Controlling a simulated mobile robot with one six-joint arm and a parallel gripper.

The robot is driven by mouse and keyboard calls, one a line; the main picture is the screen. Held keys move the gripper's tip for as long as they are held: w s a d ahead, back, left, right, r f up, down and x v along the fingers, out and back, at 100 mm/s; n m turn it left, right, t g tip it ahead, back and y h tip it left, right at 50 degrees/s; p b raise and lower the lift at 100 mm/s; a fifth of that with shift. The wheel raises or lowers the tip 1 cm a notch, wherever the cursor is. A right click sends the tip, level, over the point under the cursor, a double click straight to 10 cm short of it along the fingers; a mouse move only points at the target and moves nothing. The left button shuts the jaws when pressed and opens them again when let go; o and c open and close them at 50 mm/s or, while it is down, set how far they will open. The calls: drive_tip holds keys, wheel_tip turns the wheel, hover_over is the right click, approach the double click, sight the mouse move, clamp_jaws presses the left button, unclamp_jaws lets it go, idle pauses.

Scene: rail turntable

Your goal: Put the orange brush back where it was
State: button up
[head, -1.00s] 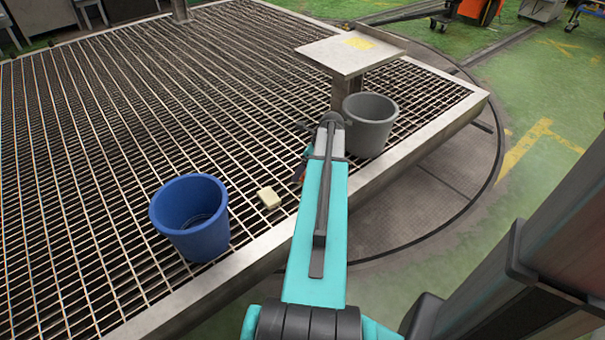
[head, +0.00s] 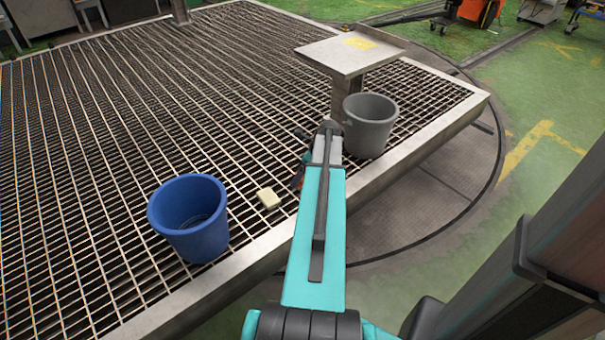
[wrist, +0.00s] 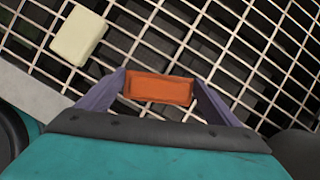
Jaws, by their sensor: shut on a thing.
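The orange brush (wrist: 158,89) is between the two purple fingers of my gripper (wrist: 160,92) in the wrist view. My gripper is shut on it, above the metal grating (wrist: 215,55). How far above the grating it is, I cannot tell. In the head view my arm hides the brush and most of my gripper; only a small dark part shows beside the arm.
A cream block (head: 269,198) lies on the grating, and also shows in the wrist view (wrist: 79,36). A blue bucket (head: 188,218) stands to its left. A grey bucket (head: 370,127) stands beside a pedestal table (head: 335,57) with a yellow patch on top. Open grating lies at left.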

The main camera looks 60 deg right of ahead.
drive_tip(key=o, duration=0.8)
drive_tip(key=shift+f, duration=0.1)
drive_tip(key=p+v, duration=0.3)
drive_tip(key=v, duration=0.9)
drive_tip(key=shift+r, duration=0.25)
idle(0.3)
